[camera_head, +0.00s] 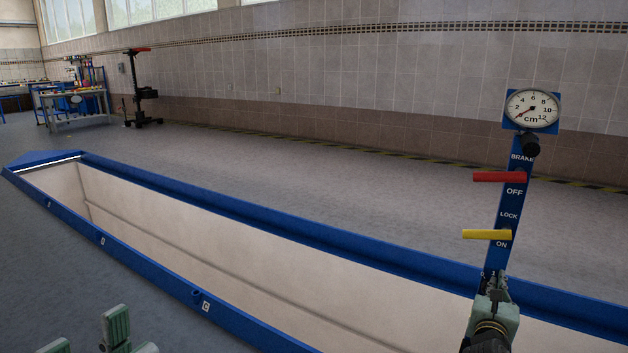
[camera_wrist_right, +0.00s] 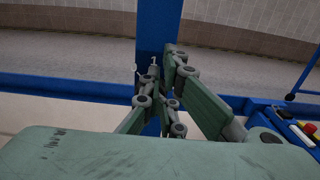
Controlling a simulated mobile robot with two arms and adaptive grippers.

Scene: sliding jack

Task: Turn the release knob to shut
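The blue post (camera_head: 508,205) of the jack stands at the right, with a round gauge (camera_head: 532,106), a red lever (camera_head: 499,177) beside OFF and a yellow lever (camera_head: 487,234) beside ON. A black round knob (camera_head: 530,145) sits just under the gauge. I cannot tell for sure which part is the release knob. My right gripper (camera_head: 494,284) is at the lower post, its fingers apart around a small metal part (camera_wrist_right: 153,69). I cannot tell whether they touch it. My left gripper (camera_head: 85,332) is open and empty at the bottom left, partly cut off.
A long pit with a blue rim (camera_head: 230,207) crosses the floor in front of me. A workbench (camera_head: 75,100) and a black stand with a red top (camera_head: 143,95) are far left. A blue surface with coloured buttons (camera_wrist_right: 300,130) shows at the wrist view's right edge. The grey floor beyond is clear.

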